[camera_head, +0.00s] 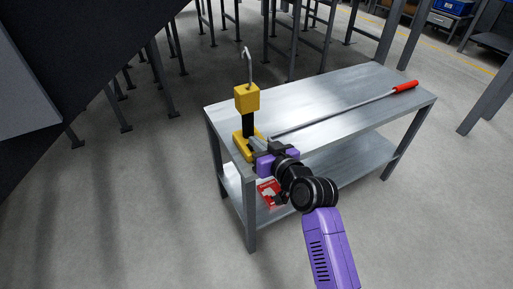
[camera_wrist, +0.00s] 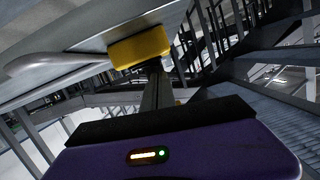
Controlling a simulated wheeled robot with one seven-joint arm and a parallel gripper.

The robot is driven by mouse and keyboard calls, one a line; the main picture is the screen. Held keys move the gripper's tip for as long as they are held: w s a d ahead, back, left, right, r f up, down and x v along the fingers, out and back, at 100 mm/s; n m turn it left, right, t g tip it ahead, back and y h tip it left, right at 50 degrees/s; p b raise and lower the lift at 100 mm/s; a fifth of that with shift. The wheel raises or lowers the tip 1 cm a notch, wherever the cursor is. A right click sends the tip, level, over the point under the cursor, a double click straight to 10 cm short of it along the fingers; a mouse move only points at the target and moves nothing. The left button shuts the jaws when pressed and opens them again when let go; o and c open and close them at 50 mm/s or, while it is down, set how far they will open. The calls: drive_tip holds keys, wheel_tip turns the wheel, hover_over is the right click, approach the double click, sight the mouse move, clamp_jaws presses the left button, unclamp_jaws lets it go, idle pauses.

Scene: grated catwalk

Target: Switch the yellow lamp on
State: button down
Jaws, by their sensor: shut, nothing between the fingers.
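The yellow lamp (camera_head: 247,97) stands upright at the left end of the metal workbench. It has a yellow cube head, a dark stem and a yellow base (camera_head: 243,148), with a thin metal hook above the head. My gripper (camera_head: 256,142) is shut and empty, low beside the lamp's base on its right. I cannot tell whether the fingers touch it. In the wrist view a yellow part of the lamp (camera_wrist: 138,48) is close beyond the fingers (camera_wrist: 157,82). The switch cannot be made out; my gripper may cover part of the base.
The workbench (camera_head: 330,98) carries a long grey bar with a red end (camera_head: 405,87) along its top. A red and white item (camera_head: 268,195) is on the lower shelf, partly behind my arm. Metal posts stand behind. The floor around the bench is clear.

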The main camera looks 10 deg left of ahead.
drive_tip(key=shift+f, duration=0.35)
drive_tip(key=shift+s+a+f+n+b, duration=0.1)
drive_tip(key=shift+a+f+n+b, duration=0.05)
drive_tip(key=shift+f+n+b, duration=0.2)
drive_tip(key=shift+r, duration=0.1)
drive_tip(key=r+p, duration=0.4)
drive_tip(key=shift+s+a+r, duration=0.1)
drive_tip(key=shift+a+r, duration=0.1)
drive_tip(key=p+v, duration=0.1)
drive_tip(key=v, duration=0.9)
drive_tip(key=shift+s+a+f+p, duration=0.2)
drive_tip(key=shift+s+a+p, duration=0.05)
drive_tip(key=shift+a+p, duration=0.1)
drive_tip(key=shift+d, duration=0.1)
